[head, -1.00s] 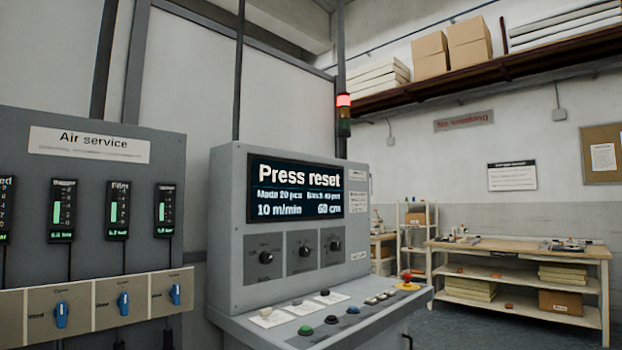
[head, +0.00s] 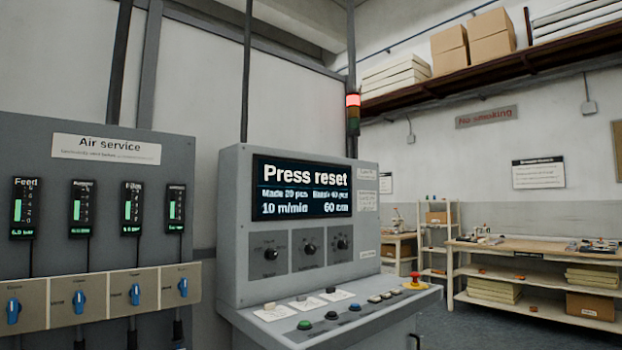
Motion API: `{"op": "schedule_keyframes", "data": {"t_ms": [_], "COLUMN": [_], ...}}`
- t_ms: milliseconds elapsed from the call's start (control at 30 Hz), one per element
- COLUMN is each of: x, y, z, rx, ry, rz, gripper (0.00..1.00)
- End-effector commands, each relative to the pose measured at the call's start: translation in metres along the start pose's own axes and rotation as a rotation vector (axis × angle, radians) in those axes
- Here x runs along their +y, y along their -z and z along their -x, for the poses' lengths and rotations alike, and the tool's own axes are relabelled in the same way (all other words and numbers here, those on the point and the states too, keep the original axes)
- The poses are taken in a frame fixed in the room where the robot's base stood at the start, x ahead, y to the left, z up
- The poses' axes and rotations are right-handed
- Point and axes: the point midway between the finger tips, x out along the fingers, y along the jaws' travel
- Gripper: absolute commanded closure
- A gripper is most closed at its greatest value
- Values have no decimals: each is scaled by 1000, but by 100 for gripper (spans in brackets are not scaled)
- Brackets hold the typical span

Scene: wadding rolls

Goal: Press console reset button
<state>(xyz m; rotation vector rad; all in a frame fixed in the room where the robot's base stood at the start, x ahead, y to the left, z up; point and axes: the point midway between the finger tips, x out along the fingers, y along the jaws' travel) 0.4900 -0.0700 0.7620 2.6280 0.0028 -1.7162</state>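The grey console (head: 236,215) stands at the centre of the head view. Its screen (head: 302,188) reads "Press reset", with smaller lines such as "10 m/min" and "60 cm". A red knob on a yellow base (head: 415,281) sits at the right end. Labels by the buttons are too small to read, so I cannot tell which is reset. My gripper is not in view.
An air service panel (head: 95,185) with gauges and blue valve handles stands left of the console. A signal tower (head: 353,101) shows red behind it. A workbench (head: 530,252) with shelves stands at the back right. Dark floor (head: 455,325) shows right of the console.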

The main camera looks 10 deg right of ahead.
Motion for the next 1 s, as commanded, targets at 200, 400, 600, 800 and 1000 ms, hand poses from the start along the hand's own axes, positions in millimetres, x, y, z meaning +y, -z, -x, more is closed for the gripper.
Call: {"op": "schedule_keyframes", "data": {"t_ms": [200, 400, 600, 800, 1000], "x": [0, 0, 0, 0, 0], "y": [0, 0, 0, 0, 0], "z": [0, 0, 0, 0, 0], "rx": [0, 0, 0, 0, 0], "ry": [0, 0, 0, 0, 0], "rz": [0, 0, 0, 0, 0], "gripper": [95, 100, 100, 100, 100]}}
